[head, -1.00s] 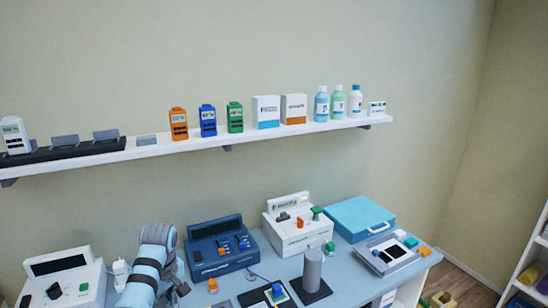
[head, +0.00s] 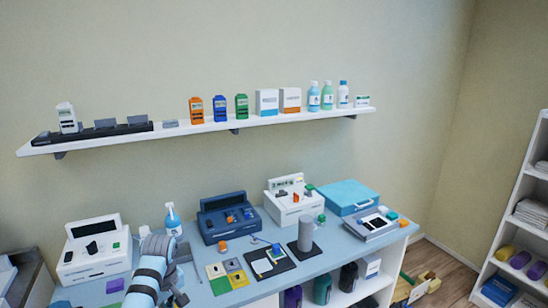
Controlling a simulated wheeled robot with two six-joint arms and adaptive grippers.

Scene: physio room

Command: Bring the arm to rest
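One arm of mine, light blue with dark bands, rises from the bottom edge left of centre in the head view. I take it as my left arm. Its grey end parts (head: 178,272) are over the front left of the blue table (head: 205,258), between the white console and the coloured cards. The fingers are mostly hidden behind the arm or out of the picture, so their opening does not show. I cannot tell whether it touches anything. My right gripper is not in view.
A white console (head: 95,252), a spray bottle (head: 173,222), a dark blue console (head: 228,218) and a white device (head: 292,203) stand along the back of the table. A grey cylinder (head: 305,235) stands on a dark pad. A wall shelf (head: 190,131) holds boxes and bottles above.

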